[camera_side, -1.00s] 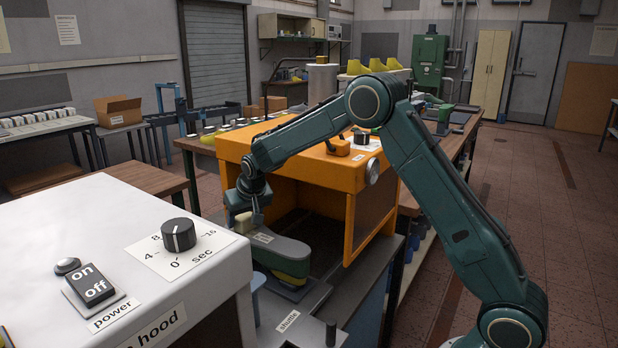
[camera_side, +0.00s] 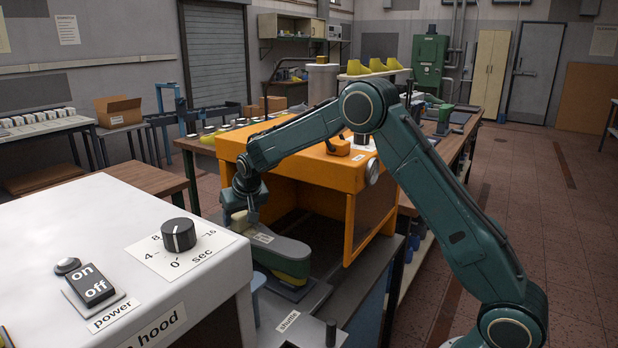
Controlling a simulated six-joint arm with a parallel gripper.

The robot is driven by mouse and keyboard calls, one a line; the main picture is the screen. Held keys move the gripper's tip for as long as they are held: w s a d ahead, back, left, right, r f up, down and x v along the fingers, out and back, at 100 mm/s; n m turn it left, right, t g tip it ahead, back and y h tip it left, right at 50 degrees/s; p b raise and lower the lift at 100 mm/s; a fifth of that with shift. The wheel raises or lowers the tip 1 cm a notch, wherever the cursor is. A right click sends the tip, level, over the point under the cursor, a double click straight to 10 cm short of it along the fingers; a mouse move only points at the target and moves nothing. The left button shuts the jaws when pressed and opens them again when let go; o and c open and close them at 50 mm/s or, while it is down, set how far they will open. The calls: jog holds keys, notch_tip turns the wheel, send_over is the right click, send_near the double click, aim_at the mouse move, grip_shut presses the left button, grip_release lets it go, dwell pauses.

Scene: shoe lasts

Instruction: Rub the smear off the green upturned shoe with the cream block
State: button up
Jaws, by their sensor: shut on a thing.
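The green upturned shoe (camera_side: 287,250) lies sole up on a grey stand in front of the orange hood, with a small white label near its left end. My gripper (camera_side: 240,213) points down at the shoe's far left end. It is shut on the cream block (camera_side: 236,222), of which only a small pale part shows. The block is close to the shoe's end; I cannot tell whether they touch. The smear cannot be made out from here.
The orange hood (camera_side: 300,160) stands open right behind the shoe. A white box with a dial and power switch (camera_side: 150,250) fills the front left. A label and a dark knob (camera_side: 331,333) are at the front of the bench.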

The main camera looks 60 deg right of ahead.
jog(key=shift+s, duration=3.1)
notch_tip(320, 180, up, 8)
jog(key=shift+w+r, duration=0.1)
jog(key=shift+w+r, duration=0.1)
